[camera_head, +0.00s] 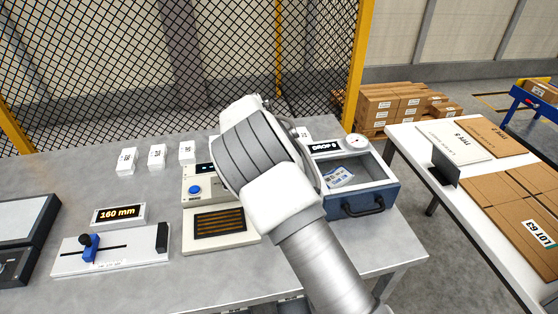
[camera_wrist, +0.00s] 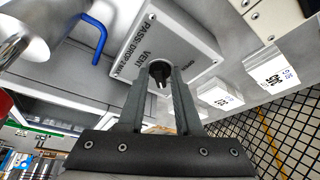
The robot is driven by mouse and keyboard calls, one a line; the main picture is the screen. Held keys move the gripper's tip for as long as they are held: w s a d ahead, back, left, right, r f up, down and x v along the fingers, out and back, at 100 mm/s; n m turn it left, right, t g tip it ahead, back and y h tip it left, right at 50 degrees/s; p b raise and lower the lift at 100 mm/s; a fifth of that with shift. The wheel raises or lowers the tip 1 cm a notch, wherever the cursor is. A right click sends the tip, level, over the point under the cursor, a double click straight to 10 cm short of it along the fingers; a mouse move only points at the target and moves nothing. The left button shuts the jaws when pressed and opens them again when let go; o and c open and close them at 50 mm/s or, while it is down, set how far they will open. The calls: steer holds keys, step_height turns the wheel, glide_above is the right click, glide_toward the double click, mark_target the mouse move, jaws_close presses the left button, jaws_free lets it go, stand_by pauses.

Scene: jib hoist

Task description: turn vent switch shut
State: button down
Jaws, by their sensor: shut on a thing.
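In the head view my white and grey arm hides the switch and the gripper. The drop box (camera_head: 363,207), blue-grey and labelled "DROP 6", stands just right of my arm, with a printed packet (camera_head: 338,177) inside.
A blue-button panel (camera_head: 195,189) and a dark slotted plate (camera_head: 220,222) lie left of my arm. Further left are a "160 mm" display (camera_head: 119,213) and a slide gauge (camera_head: 110,252). Small white boxes (camera_head: 157,155) stand behind. A white table (camera_head: 470,195) with cartons is at right.

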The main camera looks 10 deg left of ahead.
stand_by(0.4)
steer(key=c, duration=0.6)
jaws_free()
steer(key=v, duration=1.7)
steer(key=shift+r, duration=0.3)
